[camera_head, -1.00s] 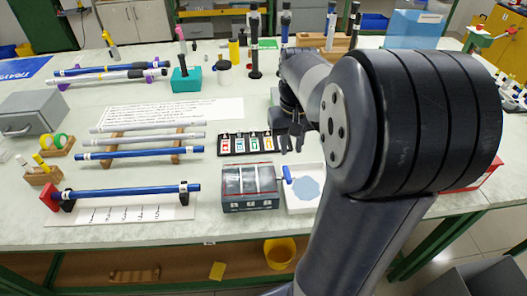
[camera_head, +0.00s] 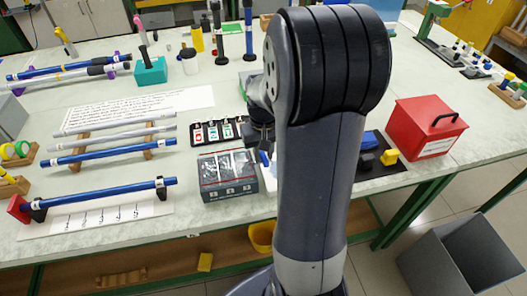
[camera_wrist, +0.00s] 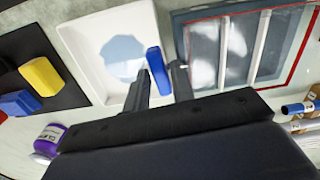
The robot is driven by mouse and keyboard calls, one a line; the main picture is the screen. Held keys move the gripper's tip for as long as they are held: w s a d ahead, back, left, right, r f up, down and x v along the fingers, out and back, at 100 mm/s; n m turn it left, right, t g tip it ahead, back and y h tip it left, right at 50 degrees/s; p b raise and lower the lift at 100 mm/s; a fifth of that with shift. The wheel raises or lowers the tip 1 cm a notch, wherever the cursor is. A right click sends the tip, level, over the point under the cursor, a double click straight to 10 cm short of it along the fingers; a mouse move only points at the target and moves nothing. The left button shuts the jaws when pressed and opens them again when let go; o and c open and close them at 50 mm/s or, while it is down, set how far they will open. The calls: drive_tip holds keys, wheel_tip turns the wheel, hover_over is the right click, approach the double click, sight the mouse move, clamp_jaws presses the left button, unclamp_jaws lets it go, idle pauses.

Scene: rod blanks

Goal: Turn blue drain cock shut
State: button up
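The blue drain cock (camera_wrist: 158,75) is a blue lever on the side of the grey tank (camera_wrist: 252,45), over the white tray (camera_wrist: 88,62) with its pale blue patch. In the wrist view, my gripper (camera_wrist: 161,70) is open, with one dark finger on each side of the lever. I cannot tell whether either finger touches it. In the head view, a small blue part of the cock (camera_head: 264,157) shows beside the tank (camera_head: 228,175). My arm hides most of my gripper and the tray there.
A red box (camera_head: 425,127) stands at the right; a dark mat with yellow and blue blocks (camera_head: 391,156) lies left of it. A rack of coloured labels (camera_head: 213,131) stands behind the tank. Blue rods on stands (camera_head: 110,193) lie to the left.

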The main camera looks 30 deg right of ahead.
clamp_jaws()
drive_tip(key=shift+m, duration=0.6)
unclamp_jaws()
drive_tip(key=shift+r, duration=0.1)
